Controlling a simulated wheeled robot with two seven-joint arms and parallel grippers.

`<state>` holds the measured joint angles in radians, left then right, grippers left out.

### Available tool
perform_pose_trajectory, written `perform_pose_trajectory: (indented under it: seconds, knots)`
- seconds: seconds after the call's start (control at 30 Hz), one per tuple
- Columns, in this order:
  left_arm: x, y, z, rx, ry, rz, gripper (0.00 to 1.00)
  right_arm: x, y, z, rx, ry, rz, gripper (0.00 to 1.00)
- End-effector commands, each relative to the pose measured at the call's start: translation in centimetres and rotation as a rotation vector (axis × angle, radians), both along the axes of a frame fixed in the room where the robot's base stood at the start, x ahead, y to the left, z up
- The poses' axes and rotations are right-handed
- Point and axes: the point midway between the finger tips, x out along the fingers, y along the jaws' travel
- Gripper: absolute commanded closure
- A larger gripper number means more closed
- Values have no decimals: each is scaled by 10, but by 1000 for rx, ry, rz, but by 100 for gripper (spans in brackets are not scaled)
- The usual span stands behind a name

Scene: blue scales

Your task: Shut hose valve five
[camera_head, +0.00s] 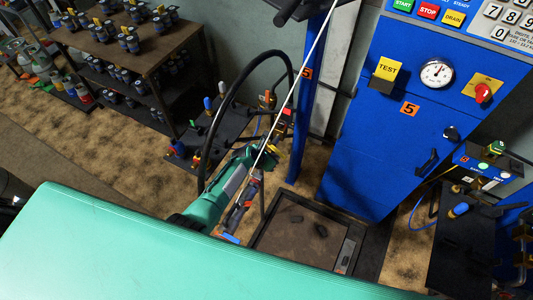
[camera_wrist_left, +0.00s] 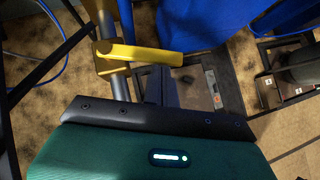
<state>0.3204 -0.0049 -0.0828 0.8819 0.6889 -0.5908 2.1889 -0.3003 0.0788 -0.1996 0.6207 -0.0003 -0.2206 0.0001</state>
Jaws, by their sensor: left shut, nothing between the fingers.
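In the left wrist view a yellow lever handle (camera_wrist_left: 140,51) sits on a grey upright pipe (camera_wrist_left: 108,30). The lever lies across the pipe, its long end pointing right. My left gripper (camera_wrist_left: 158,84) is shut and empty, with its dark fingers just below the lever in the picture. I cannot tell whether they touch it. In the head view my teal left arm (camera_head: 212,203) reaches toward the black hose loop (camera_head: 204,165); the fingertips are hard to make out there. An orange label 5 (camera_head: 306,73) marks the blue post. My right gripper is not in view.
A blue cabinet (camera_head: 385,155) with a gauge (camera_head: 437,73) and another label 5 (camera_head: 409,109) stands right of the post. A scale platform (camera_head: 298,236) lies on the floor before it. A shelf (camera_head: 125,45) of small cylinders stands at upper left.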

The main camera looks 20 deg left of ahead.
Motion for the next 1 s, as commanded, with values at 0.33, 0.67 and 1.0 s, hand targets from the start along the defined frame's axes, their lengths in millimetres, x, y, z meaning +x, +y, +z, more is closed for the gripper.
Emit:
perform_pose_trajectory:
  seconds: [0.33, 0.67, 1.0]
  knots:
    - [13, -22, 1, -2, -1, -13, 100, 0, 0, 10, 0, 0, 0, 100]
    - [18, -26, 1, -1, -2, -12, 100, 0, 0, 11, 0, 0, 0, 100]
    - [19, -27, 1, -1, -3, -13, 100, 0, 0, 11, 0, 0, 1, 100]
